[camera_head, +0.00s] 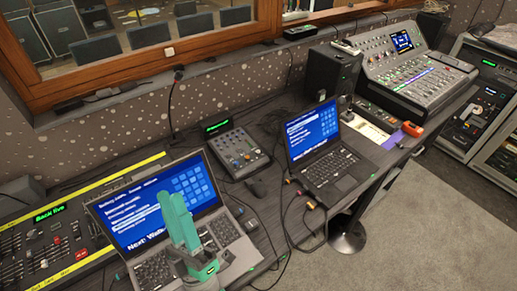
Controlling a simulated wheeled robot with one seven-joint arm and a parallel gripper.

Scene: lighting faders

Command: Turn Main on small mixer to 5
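The small mixer (237,152) is the compact grey console on the desk between the two laptops. It has a few knobs and faders, and a small display with green text stands at its back edge. Its labels, including Main, and its settings are too small to read. My gripper (173,197) is green and rises in front of the left laptop, below and left of the mixer in the picture, apart from it. Its two fingers look close together, and I cannot tell whether they are open or shut. Nothing is visibly held.
The left laptop (160,207) and right laptop (322,150) flank the mixer. A mouse (256,187) and loose cables lie in front of it. A yellow-edged lighting console (50,245) stands at the left, a large mixing desk (405,75) at the back right. Open carpet (430,235) lies at the right.

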